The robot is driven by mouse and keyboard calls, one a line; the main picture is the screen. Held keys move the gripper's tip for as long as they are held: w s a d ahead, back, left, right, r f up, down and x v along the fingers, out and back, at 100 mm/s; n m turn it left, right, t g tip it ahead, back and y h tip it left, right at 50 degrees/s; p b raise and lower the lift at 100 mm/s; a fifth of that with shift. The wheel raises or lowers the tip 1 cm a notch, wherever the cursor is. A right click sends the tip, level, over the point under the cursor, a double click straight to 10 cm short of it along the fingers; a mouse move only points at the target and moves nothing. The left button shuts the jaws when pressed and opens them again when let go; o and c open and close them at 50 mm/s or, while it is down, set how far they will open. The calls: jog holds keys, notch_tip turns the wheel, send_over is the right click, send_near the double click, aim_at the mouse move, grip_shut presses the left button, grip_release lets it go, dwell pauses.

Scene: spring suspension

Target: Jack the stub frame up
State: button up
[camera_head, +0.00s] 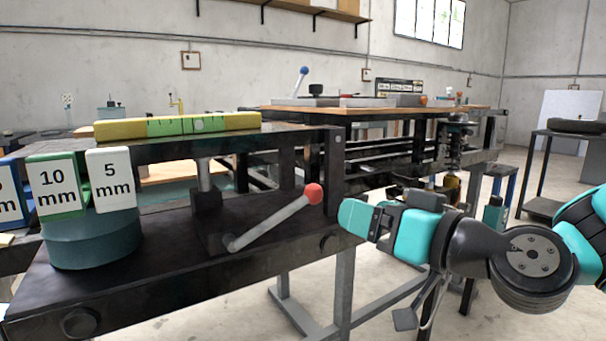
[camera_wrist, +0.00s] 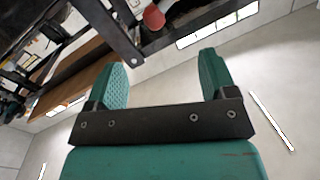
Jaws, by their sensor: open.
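The stub frame (camera_head: 290,142) is a black metal beam across the upper left of the head view, on a jack (camera_head: 206,205) with a post under it. The jack's grey lever (camera_head: 270,222) slants up to the right and ends in a red knob (camera_head: 313,194). The knob also shows at the top of the wrist view (camera_wrist: 154,17). My gripper (camera_head: 358,220) is to the right of the knob and slightly below it in the head view, apart from it. In the wrist view, its two teal fingers (camera_wrist: 163,75) are spread, with nothing between them.
A yellow and green level (camera_head: 190,124) lies on the frame. Blocks marked 10 mm (camera_head: 57,186) and 5 mm (camera_head: 110,180) stand on a round teal holder (camera_head: 95,238) at the left. A workbench with a blue-knobbed lever (camera_head: 303,71) stands behind. Open floor lies at the right.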

aim_at(312, 194)
jog(key=p+x, duration=0.8)
jog(key=x, duration=0.4)
jog(key=shift+w+a+r+p, duration=0.15)
jog(key=shift+w+a+p, duration=0.1)
jog(key=shift+a+p, duration=0.15)
jog(key=shift+w+a, duration=0.35)
jog(key=shift+w, duration=0.15)
jog(key=c, duration=1.3)
